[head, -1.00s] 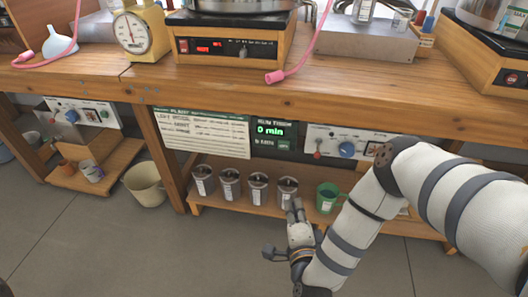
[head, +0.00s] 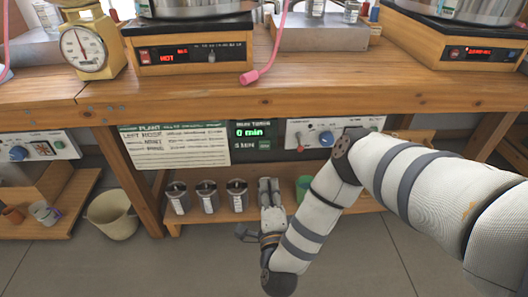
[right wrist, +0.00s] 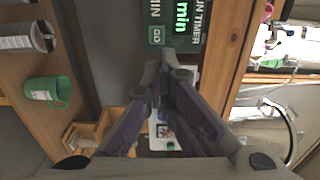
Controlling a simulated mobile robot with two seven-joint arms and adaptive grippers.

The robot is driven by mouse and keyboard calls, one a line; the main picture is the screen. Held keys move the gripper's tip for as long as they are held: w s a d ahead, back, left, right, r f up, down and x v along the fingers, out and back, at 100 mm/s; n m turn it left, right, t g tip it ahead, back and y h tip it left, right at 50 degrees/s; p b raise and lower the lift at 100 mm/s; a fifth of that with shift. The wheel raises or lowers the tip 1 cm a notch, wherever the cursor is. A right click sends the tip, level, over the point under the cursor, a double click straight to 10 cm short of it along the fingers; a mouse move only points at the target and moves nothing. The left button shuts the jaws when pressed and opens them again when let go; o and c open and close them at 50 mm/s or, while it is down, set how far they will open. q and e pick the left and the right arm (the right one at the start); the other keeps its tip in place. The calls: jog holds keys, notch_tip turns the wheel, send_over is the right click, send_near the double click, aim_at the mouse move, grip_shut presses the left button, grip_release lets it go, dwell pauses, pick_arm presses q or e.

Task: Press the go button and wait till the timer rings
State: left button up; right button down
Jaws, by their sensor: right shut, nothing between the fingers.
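The run timer (head: 258,130) is a dark panel under the workbench edge with a green "0 min" readout. Its small green go button (head: 264,144) sits at the panel's lower right. My right gripper (head: 268,184) is shut and empty, in front of the lower shelf and below the timer in the head view. In the right wrist view its fingertips (right wrist: 167,58) are together, close to the button; I cannot tell whether they touch. My left gripper is not in view.
Several metal canisters (head: 207,196) and a green mug (right wrist: 48,91) stand on the lower shelf. A plant card (head: 174,146) is left of the timer, and a control panel with a blue knob (head: 326,140) is right of it.

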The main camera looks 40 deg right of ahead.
aim_at(264, 145)
jog(key=b+x, duration=0.6)
jog(key=x, duration=0.7)
jog(key=shift+w, duration=0.25)
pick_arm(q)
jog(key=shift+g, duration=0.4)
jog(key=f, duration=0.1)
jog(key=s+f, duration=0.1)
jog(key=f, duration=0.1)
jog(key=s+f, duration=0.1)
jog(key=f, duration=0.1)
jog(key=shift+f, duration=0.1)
pick_arm(e)
jog(key=shift+w+d, duration=0.15)
jog(key=shift+w, duration=0.05)
